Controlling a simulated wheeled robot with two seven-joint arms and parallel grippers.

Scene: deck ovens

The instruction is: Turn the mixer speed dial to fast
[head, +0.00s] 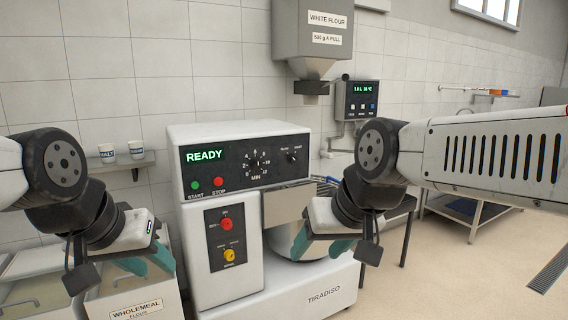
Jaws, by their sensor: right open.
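The mixer (231,200) stands in the middle of the head view, with a black control panel on its upper front. The speed dial (293,157) is a small black knob at the panel's right, with small labels near it; its pointer is too small to read surely. My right gripper (321,247) is open and empty, its teal fingers in front of the mixer bowl (283,246), below and right of the dial and apart from it. My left gripper (147,264) appears open and empty, above the flour bins left of the mixer.
The panel also has a READY display (205,156), a start button (195,185), a stop button (218,181) and a minute dial (257,163). A flour hopper (327,30) hangs above right. A wholemeal flour bin (137,303) stands lower left.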

